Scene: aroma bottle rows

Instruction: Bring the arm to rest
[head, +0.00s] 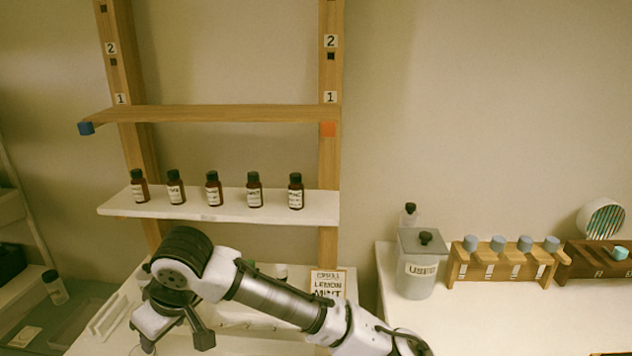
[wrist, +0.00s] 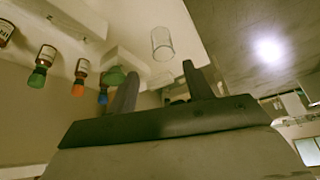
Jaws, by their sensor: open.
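My gripper (head: 174,338) is at the lower left in the head view, over the white counter and below the shelves. My arm reaches to it from the bottom right, bent at a raised joint. In the wrist view my gripper (wrist: 160,84) has its two dark fingers apart, with nothing held between them. A clear glass (wrist: 162,43) shows beyond the fingertips; I cannot tell how far off it is. Part of the counter behind my arm is hidden.
Several brown bottles (head: 213,189) stand in a row on the white shelf (head: 150,207), under a bare wooden shelf (head: 220,113). A lidded container (head: 417,265) and a wooden rack (head: 503,262) stand right. In the wrist view, bottles with coloured caps (wrist: 78,80) are at left.

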